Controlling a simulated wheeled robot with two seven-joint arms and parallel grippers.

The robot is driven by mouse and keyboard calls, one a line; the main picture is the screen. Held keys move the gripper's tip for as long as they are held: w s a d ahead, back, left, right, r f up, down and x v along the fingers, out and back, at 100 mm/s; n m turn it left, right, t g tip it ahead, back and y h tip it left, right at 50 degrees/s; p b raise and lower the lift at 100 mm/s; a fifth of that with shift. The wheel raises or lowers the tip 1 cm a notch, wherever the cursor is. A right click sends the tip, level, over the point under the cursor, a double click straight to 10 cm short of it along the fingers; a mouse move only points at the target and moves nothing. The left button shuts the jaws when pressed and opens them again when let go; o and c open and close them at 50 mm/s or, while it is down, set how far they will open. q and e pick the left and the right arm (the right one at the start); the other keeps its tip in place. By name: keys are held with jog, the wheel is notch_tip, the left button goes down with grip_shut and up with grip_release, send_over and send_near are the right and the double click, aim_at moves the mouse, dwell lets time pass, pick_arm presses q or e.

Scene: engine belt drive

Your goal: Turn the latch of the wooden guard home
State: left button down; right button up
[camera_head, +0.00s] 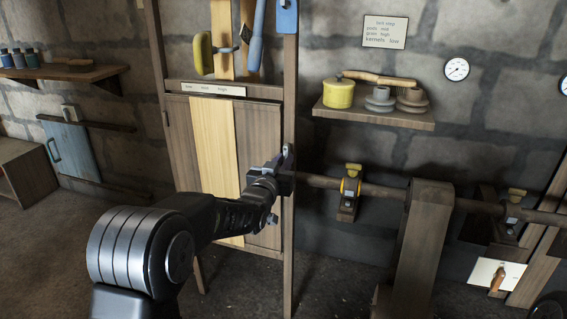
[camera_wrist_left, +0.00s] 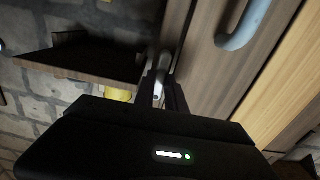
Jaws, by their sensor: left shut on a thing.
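The wooden guard (camera_head: 180,140) is a tall panel of dark boards with a pale plank down its middle, set in a post frame. A small grey metal latch (camera_head: 287,151) sits at its right post, and its top end shows above my left gripper (camera_head: 277,178). The gripper is shut on the latch, and the fingers hide most of it. In the left wrist view the fingers (camera_wrist_left: 161,92) close around the grey latch (camera_wrist_left: 153,60) beside the wooden boards. The latch's exact angle is hard to tell. My right gripper is out of view.
A wooden shaft (camera_head: 385,190) runs right from behind the gripper, through a bearing with yellow parts (camera_head: 350,187). A wooden upright (camera_head: 422,240) stands in front. A shelf (camera_head: 400,118) holds a yellow pot (camera_head: 339,95). A blue handle (camera_head: 257,40) hangs above the guard.

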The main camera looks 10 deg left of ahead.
pick_arm(q)
jog(key=n+b, duration=0.3)
jog(key=b, duration=0.1)
jog(key=n+b, duration=0.3)
jog(key=n, duration=0.1)
jog(key=n+b, duration=0.4)
jog(key=shift+a+f+b, duration=0.15)
jog(key=shift+f+b, duration=0.2)
jog(key=shift+r+n+b, duration=0.1)
jog(key=shift+n+b, duration=2)
jog(key=shift+n, duration=1.2)
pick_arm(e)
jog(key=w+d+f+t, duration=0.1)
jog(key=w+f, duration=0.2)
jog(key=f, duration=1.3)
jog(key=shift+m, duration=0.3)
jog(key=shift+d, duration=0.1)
pick_arm(q)
jog(key=c, duration=1.4)
grip_release()
jog(key=shift+r, duration=0.1)
jog(key=shift+s, duration=0.1)
